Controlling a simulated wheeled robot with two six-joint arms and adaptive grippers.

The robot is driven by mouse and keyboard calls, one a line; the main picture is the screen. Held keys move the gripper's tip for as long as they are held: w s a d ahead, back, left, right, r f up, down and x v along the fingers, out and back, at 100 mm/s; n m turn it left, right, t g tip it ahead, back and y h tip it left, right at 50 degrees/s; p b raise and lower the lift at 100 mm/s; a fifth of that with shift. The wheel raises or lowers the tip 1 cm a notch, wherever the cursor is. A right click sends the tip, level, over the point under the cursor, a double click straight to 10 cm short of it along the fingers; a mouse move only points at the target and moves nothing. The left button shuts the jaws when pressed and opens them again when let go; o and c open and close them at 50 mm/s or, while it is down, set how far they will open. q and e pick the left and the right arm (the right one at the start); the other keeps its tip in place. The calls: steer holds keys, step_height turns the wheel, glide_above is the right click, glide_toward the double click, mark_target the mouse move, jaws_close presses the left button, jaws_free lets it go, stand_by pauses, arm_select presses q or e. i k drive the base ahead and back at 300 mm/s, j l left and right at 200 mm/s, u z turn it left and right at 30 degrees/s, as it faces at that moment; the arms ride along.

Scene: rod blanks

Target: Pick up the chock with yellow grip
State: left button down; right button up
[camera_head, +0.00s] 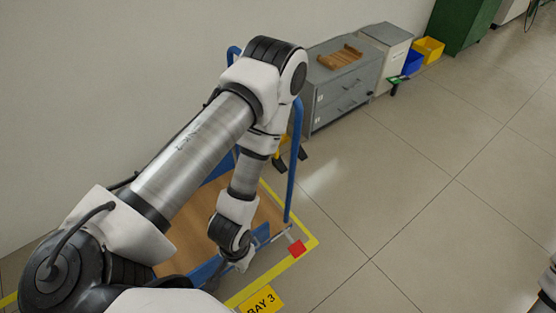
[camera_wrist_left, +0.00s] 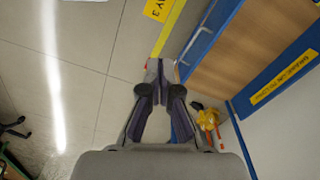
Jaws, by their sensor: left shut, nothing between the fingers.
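A yellow item (camera_wrist_left: 207,118), which looks like the chock's yellow grip, shows in the left wrist view right of my left gripper (camera_wrist_left: 158,72), close to the cart and wall. My left gripper (camera_head: 243,263) is shut and empty, low near the cart's front end and apart from the yellow item. My right gripper is out of view.
A cart with a wooden deck (camera_head: 187,232) and blue rails (camera_head: 294,165) stands inside yellow floor tape (camera_head: 312,240). A red block (camera_head: 297,248) is at its corner. A grey cabinet (camera_head: 340,90) stands against the wall. The tiled floor (camera_head: 420,200) at right is clear.

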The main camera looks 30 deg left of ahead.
mark_target(277, 161)
steer(key=i+l+z, duration=0.15)
steer(key=i+l, duration=0.2)
steer(key=i+l+z, duration=0.1)
steer(key=i+l, duration=0.2)
steer(key=i, duration=0.2)
steer(key=i+l+z, duration=0.15)
steer(key=i, duration=0.25)
steer(key=i+l+z, duration=0.1)
steer(key=i+l, duration=0.2)
steer(key=i, duration=0.15)
steer(key=i+j+u, duration=0.1)
steer(key=i+u, duration=0.65)
steer(key=u, duration=0.2)
steer(key=i+l+u, duration=0.25)
steer(key=i+u, duration=0.2)
steer(key=i+j+u, duration=0.15)
steer(key=i+u, duration=0.65)
steer(key=u, duration=0.2)
